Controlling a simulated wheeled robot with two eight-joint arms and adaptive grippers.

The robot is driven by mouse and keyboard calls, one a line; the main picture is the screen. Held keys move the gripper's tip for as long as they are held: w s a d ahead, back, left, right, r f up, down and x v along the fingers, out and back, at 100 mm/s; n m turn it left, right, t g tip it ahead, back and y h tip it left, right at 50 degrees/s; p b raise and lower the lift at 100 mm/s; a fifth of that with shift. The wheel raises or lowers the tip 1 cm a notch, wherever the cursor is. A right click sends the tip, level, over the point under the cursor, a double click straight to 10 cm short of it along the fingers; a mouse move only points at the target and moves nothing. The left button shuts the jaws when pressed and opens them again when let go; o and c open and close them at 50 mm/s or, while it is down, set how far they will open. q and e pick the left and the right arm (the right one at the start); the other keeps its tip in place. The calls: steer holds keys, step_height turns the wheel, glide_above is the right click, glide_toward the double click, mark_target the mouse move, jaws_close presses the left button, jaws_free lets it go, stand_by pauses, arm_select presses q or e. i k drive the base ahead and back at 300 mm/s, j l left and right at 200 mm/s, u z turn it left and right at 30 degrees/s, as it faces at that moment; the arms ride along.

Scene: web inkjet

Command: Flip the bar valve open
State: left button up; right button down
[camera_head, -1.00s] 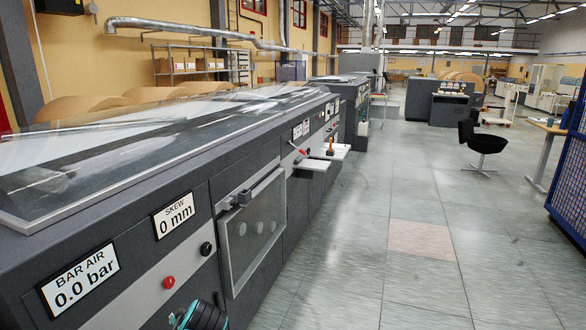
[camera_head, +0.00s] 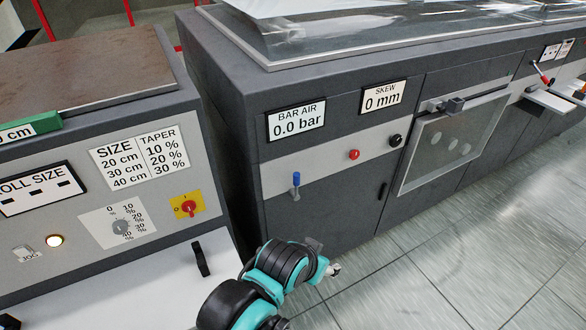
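The bar valve (camera_head: 296,182) is a small blue upright handle on the light strip of the dark grey machine's front. It is below the BAR AIR sign (camera_head: 296,121), which reads 0.0 bar. My teal and black arm, which I take as the left, reaches in from the bottom, left of centre. Its gripper end (camera_head: 328,267) is below and right of the valve in the picture, apart from it. The fingers are too small and turned away to show whether they are open. My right gripper is not in view.
Right of the valve are a red button (camera_head: 354,155), a black knob (camera_head: 396,140) and a windowed door (camera_head: 455,143). A grey control cabinet (camera_head: 110,205) with switches stands close at left, with a narrow gap between. Tiled floor (camera_head: 450,260) is free at lower right.

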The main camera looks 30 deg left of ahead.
mark_target(293, 192)
steer(key=u, duration=1.1)
steer(key=i+l+u, duration=0.15)
steer(key=l+u, duration=0.2)
